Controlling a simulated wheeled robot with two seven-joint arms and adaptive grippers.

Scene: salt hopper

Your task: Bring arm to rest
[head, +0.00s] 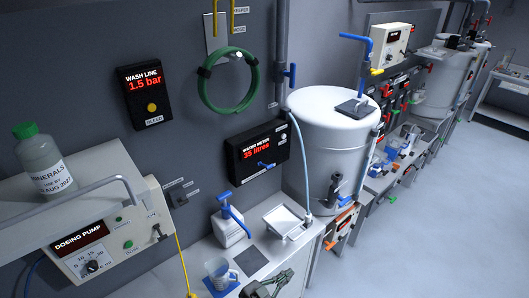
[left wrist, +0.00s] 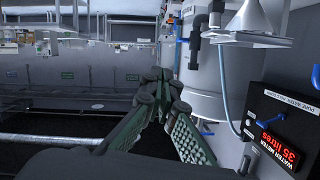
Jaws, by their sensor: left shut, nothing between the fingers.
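My left gripper (head: 274,285) shows at the bottom edge of the head view, over the front of the white counter (head: 205,250) and right of a clear jug (head: 218,273). Its arm is mostly out of the picture. In the left wrist view its green-grey fingers (left wrist: 160,85) come together at the tips with nothing between them. A white tank (left wrist: 205,75) and the water meter (left wrist: 275,145) stand beyond and to the right of the fingers. My right gripper is in neither view.
The dosing pump (head: 105,235) and a minerals bottle (head: 45,160) are at the left. A large white tank (head: 325,140) stands behind; the floor (head: 450,220) at right is clear.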

